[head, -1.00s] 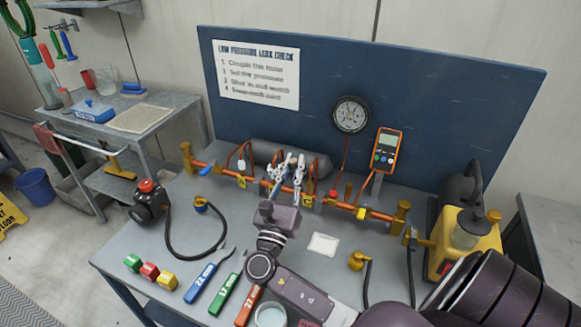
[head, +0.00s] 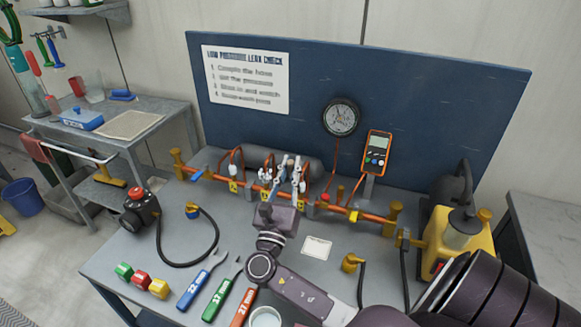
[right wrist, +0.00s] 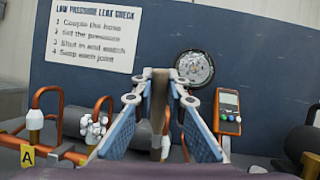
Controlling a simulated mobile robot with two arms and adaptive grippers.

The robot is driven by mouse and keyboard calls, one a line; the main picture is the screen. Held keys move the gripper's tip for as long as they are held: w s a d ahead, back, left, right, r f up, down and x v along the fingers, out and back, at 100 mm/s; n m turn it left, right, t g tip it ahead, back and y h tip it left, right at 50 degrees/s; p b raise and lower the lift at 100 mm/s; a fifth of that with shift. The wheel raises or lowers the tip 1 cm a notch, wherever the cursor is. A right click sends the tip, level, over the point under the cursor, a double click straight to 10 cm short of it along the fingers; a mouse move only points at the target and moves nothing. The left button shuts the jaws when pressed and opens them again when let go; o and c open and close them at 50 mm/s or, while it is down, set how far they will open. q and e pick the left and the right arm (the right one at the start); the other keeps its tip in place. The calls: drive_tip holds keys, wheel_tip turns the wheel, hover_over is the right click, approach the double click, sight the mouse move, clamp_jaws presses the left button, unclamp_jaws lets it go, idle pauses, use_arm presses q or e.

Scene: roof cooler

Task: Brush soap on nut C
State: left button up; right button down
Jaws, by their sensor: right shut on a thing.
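My right gripper (head: 284,175) reaches over the pipe run in the middle of the bench. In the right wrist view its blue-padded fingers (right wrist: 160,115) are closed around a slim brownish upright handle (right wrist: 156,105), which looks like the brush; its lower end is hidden. Left of the fingers, one copper loop carries a smooth white nut (right wrist: 35,119) above a yellow A tag (right wrist: 28,157). The neighbouring loop carries a nut covered in white foam (right wrist: 93,130). Nut C cannot be made out; the gripper covers that stretch. My left gripper is not in view.
A round cup (head: 265,317) stands at the bench's front edge beside wrenches. A gauge (head: 341,117) and orange meter (head: 376,150) stand behind the pipes, a yellow pump (head: 460,240) at right.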

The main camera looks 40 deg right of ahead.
drive_tip(key=shift+s+a+r+p, duration=0.2)
drive_tip(key=shift+a+r+p, duration=0.1)
drive_tip(key=shift+r+p, duration=0.25)
drive_tip(key=a+r+p, duration=0.1)
drive_tip(key=s+a+r+p, duration=0.2)
drive_tip(key=r+p, duration=0.1)
drive_tip(key=shift+a, duration=0.4)
drive_tip(key=shift+w+f, duration=0.1)
drive_tip(key=shift+f, duration=0.1)
